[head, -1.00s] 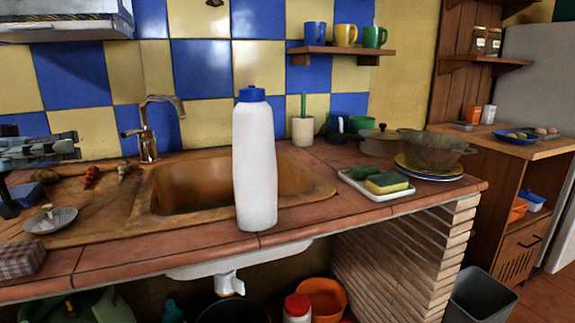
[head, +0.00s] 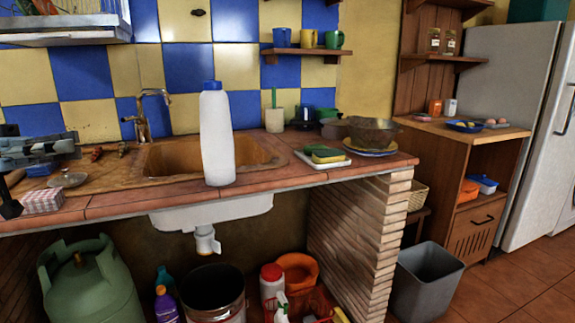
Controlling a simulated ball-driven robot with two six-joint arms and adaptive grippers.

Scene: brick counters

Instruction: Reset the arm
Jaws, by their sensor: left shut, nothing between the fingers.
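My left gripper (head: 40,147) is at the left edge of the head view, above the left end of the brick counter (head: 125,199). It is shut and empty, and part of my arm is cut off by the picture edge. My right gripper is not in view. A white bottle with a blue cap (head: 216,135) stands upright on the counter's front edge, before the sink (head: 170,158), well to the right of my left gripper.
A checked box (head: 42,201) and a small metal lid (head: 68,179) lie on the counter below my left gripper. A tray with sponges (head: 322,158) and stacked bowls (head: 372,132) stand at the right end. A grey bin (head: 427,280) stands on the floor, with free floor to its right.

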